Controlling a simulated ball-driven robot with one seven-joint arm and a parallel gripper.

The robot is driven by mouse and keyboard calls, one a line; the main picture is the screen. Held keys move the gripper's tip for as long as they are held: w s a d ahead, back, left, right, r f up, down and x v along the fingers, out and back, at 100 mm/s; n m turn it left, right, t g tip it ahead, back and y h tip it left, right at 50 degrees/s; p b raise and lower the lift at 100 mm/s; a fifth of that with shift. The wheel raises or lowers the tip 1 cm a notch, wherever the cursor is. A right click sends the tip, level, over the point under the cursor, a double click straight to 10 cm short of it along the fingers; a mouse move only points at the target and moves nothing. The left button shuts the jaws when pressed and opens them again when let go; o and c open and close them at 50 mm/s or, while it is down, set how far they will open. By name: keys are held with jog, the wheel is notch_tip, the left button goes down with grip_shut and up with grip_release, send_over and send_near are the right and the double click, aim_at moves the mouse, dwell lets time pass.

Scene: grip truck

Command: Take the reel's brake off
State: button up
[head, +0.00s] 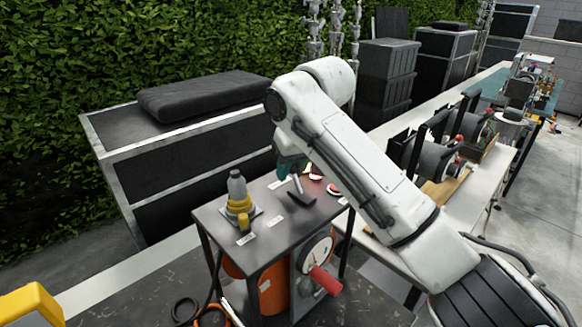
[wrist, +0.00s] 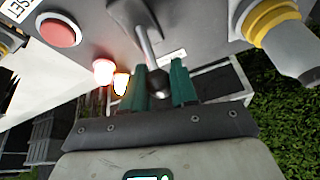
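A metal lever (wrist: 148,45) with a dark ball knob (wrist: 158,80) rises from a dark base on the small grey table (head: 252,257). The lever also shows in the head view (head: 297,185). My gripper (wrist: 165,82) has two green fingers, one on each side of the knob. They look shut on it, with no clear gap beside the ball. In the head view my gripper (head: 290,167) is at the lever's top and hides the knob. An orange drum (head: 272,293) is under the table, beside a panel with a round white disc (head: 317,252) and a red handle (head: 325,281).
A grey and yellow fitting (head: 239,195) stands left of the lever. A red button (wrist: 61,32) and two glowing lamps (wrist: 104,71) are near it. A long bench (head: 487,183) with several reels is at the right. A black case (head: 190,160) stands behind.

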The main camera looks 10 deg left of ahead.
grip_shut()
